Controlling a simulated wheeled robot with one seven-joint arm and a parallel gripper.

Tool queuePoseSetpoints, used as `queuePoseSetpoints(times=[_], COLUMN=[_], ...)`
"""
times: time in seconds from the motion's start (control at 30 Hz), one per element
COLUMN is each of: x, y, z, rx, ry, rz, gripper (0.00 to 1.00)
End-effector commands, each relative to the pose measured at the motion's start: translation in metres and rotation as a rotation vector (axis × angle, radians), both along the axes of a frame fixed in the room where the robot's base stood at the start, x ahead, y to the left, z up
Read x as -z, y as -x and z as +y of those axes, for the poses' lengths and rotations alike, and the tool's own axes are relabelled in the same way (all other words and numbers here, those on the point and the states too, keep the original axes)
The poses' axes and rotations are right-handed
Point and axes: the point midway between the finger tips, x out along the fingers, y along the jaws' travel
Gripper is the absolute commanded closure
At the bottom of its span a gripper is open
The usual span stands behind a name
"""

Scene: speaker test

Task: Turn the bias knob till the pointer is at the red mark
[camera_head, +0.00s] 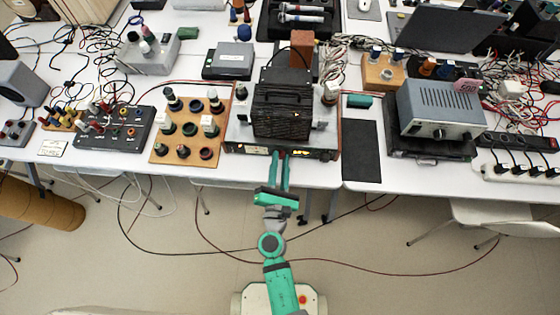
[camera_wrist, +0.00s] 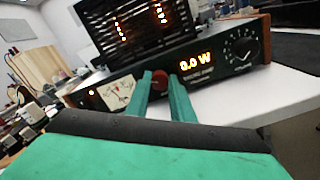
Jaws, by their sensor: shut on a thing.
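The amplifier (camera_head: 322,142) is a dark box with wooden ends at the front edge of the white table. In the wrist view its black front panel (camera_wrist: 208,84) carries a pale pointer meter (camera_wrist: 117,92) at left and an orange display reading about 0.0 W. A small red knob (camera_wrist: 160,74) is between the meter and the display; I take it as the bias knob. My gripper (camera_head: 279,154) reaches the panel from the front, shut on the red knob. The fingers hide its sides. The meter's pointer and red mark are too small to tell apart.
A black dial knob (camera_wrist: 242,47) with white ticks is at the panel's right. A wooden board with several posts (camera_head: 160,152) stands left of the amplifier. A black mat (camera_head: 362,150) lies to its right. Cables cross the floor below the table.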

Motion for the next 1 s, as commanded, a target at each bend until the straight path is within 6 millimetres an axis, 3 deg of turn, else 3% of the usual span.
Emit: queuePoseSetpoints(times=[0.6,1.0], x=[0.0014,0.0021], y=[0.0006,0.0007], z=[-0.0003,-0.0001], rx=[-0.001,-0.002], ry=[-0.568,-0.800], rz=[-0.030,-0.042], gripper=[1.00,1.00])
